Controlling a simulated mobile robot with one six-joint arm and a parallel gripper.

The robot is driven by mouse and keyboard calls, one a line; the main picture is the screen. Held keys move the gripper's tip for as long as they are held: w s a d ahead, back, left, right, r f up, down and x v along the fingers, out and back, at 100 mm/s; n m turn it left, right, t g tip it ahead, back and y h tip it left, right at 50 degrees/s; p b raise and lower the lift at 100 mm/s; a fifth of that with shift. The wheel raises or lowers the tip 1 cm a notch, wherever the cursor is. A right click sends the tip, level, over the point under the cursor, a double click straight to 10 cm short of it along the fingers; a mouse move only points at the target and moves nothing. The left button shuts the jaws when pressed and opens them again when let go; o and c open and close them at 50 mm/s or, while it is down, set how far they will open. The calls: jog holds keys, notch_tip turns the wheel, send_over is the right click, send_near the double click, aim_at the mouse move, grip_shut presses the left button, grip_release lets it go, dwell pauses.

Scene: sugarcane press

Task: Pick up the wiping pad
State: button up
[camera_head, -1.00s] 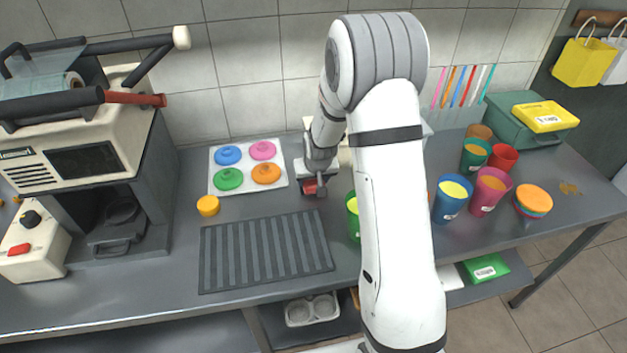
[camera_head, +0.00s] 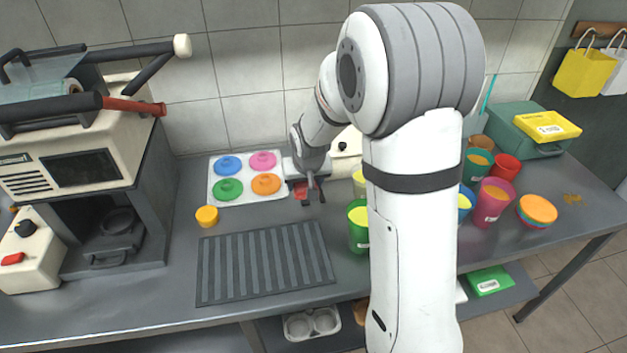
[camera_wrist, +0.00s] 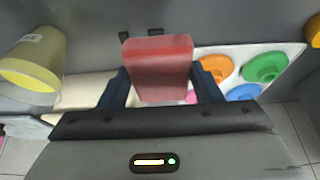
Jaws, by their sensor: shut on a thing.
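The wiping pad looks like a small red block. It shows in the wrist view (camera_wrist: 158,68) between the two dark fingers of my gripper (camera_wrist: 160,92), which is shut on it. In the head view the red pad (camera_head: 301,189) is partly covered by my gripper (camera_head: 309,190). My gripper points down over the grey counter (camera_head: 340,285), behind the ribbed mat and just right of the white tray. I cannot tell for sure how far the pad is above the counter.
The white tray (camera_head: 213,190) holds several coloured lids. A ribbed dark mat (camera_head: 265,262) lies in front, with a yellow-orange cap (camera_head: 207,216) beside it. A green cup (camera_head: 358,235) stands right of my gripper. A brown stain (camera_head: 572,198) marks the counter's right end.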

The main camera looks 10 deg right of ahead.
jog(key=s+a+b, duration=0.3)
jog(key=s+a, duration=0.6)
jog(key=s, duration=0.2)
jog(key=shift+s+a, duration=0.25)
jog(key=shift+s, duration=0.1)
